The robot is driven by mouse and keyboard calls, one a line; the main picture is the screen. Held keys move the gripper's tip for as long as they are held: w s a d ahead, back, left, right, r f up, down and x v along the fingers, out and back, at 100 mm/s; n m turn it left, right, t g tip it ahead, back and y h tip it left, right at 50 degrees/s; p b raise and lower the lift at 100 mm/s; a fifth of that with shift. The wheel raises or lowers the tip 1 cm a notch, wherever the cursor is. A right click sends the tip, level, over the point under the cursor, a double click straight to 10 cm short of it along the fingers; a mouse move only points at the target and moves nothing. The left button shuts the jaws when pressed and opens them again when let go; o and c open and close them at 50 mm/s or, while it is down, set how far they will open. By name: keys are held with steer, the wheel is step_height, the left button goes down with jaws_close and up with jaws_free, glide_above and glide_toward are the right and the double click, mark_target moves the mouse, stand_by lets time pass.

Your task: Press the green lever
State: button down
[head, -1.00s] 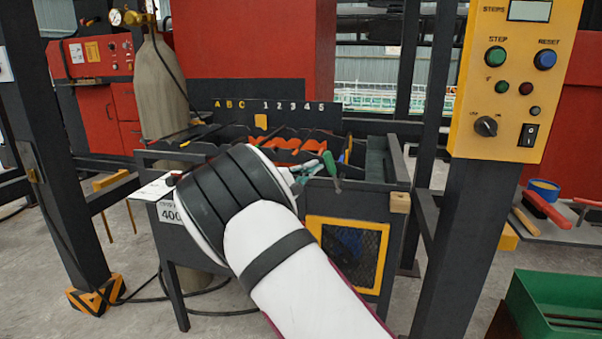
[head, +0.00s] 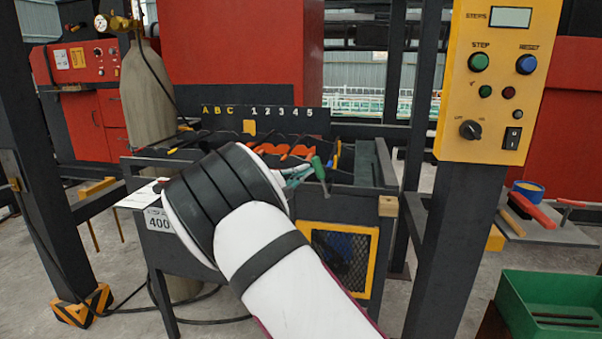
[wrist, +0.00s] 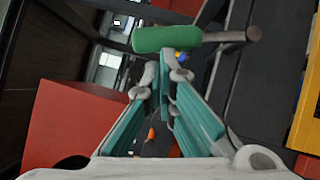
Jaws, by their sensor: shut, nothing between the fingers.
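The green lever (head: 319,170) stands at the right part of the dark bench, its handle slightly tilted. In the wrist view its green handle (wrist: 167,38) lies across the picture just beyond my fingertips, with a grey-brown rod at its right end. My gripper (wrist: 164,78) has teal fingers brought together, with nothing between them. In the head view my gripper (head: 298,178) is just left of the lever, partly hidden behind my white and black arm. I cannot tell whether the fingertips touch the handle.
The dark bench (head: 350,205) carries orange parts (head: 285,150) in slots under a strip marked A B C and 1 to 5. A yellow control box (head: 497,80) is on a post at right. A green crate (head: 560,310) stands at lower right. A grey gas cylinder (head: 147,90) stands behind the bench.

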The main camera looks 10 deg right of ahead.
mark_target(316, 163)
steer(key=shift+s+d+r+m, duration=0.15)
steer(key=shift+d+r+m, duration=0.2)
steer(key=shift+m, duration=0.15)
steer(key=shift+s+d+r+m+g+y+b, duration=0.25)
steer(key=shift+d+r+m+g+y, duration=0.2)
steer(key=shift+d+m, duration=0.3)
steer(key=shift+s+d+r+m+g+y+b, duration=0.3)
steer(key=shift+d+m+g+y, duration=0.2)
steer(key=shift+m, duration=0.35)
steer(key=s+d+f+m+y+b, duration=0.1)
steer(key=s+d+m+y+b, duration=0.2)
steer(key=d+m+y+b, duration=0.4)
steer(key=shift+s+d+f+m+b, duration=0.3)
steer(key=shift+d+b, duration=0.8)
steer(key=shift+b, duration=1.5)
